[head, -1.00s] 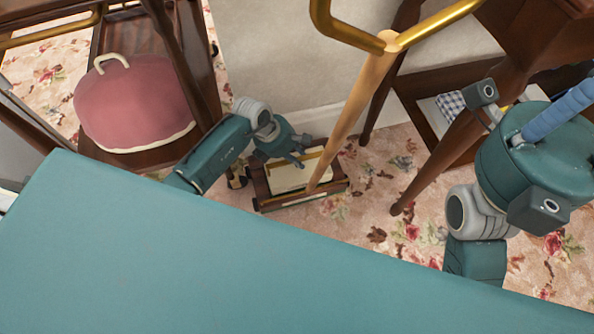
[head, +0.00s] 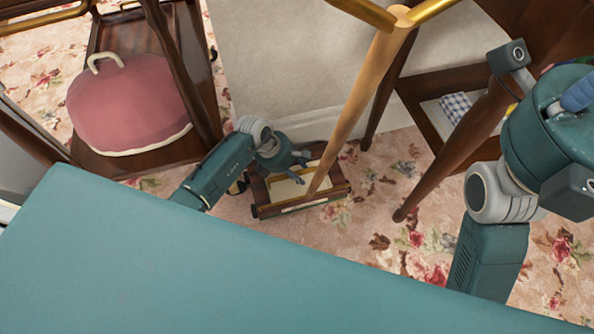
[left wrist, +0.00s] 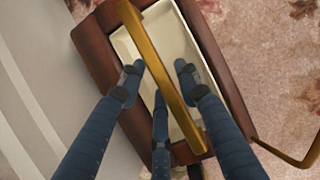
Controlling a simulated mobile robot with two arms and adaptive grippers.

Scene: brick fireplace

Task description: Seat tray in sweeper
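The sweeper (head: 335,188) is a dark wooden box on the carpet, with a brass bar (left wrist: 158,66) across it. A cream tray-like piece (head: 284,188) lies inside its wooden frame; it also shows in the left wrist view (left wrist: 176,36). I cannot tell whether it sits fully down. My left gripper (head: 299,164) is right over the box. In the left wrist view its blue fingers (left wrist: 158,82) are spread, with the brass bar between them and no clear grip on anything. My right gripper (head: 578,92) is partly cut off at the right edge; its grasp is hidden.
A light wooden pole (head: 362,107) with brass handles slants up from the sweeper. Dark table legs (head: 467,135) and a pale wall (head: 265,60) stand close behind. Floral carpet (head: 380,225) is open at centre right.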

